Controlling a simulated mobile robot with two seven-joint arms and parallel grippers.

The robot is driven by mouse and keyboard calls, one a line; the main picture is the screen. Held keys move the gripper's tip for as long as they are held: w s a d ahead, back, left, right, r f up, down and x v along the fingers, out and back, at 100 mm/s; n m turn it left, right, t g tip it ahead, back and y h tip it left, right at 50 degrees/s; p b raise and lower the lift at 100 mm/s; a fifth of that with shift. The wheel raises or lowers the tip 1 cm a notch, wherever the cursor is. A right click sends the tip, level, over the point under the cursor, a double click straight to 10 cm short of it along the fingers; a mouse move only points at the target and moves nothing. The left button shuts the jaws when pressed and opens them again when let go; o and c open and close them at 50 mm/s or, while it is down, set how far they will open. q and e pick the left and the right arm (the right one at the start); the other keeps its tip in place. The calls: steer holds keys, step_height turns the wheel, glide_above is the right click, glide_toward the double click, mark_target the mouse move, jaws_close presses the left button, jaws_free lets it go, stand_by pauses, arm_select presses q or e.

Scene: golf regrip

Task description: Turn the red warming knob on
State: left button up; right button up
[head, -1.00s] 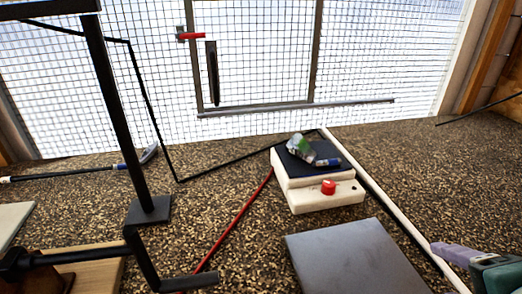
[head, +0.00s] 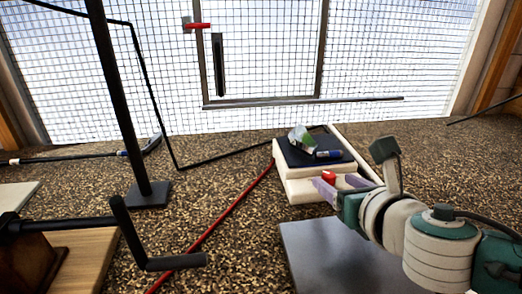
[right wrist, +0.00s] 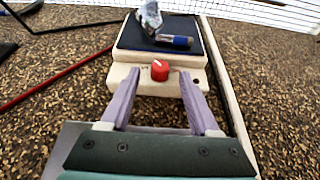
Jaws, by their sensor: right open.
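The red knob (right wrist: 160,70) is on the front face of a cream warming box (right wrist: 118,76), with a white mark on its top. In the head view the knob (head: 328,177) is partly hidden by my right gripper (head: 338,187). In the right wrist view my right gripper (right wrist: 158,80) is open, its two purple fingers spread either side of the knob's line. The fingertips reach the box's front, and the knob stands between them, apparently untouched. My left gripper is not in view.
A grey plate (head: 310,250) lies in front. A white bar runs along the box's right side. A black stand (head: 148,193) is at left.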

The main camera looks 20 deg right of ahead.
steer(key=shift+w+d+f, duration=0.15)
steer(key=shift+w+f, duration=0.15)
steer(key=shift+w, duration=0.35)
jaws_close()
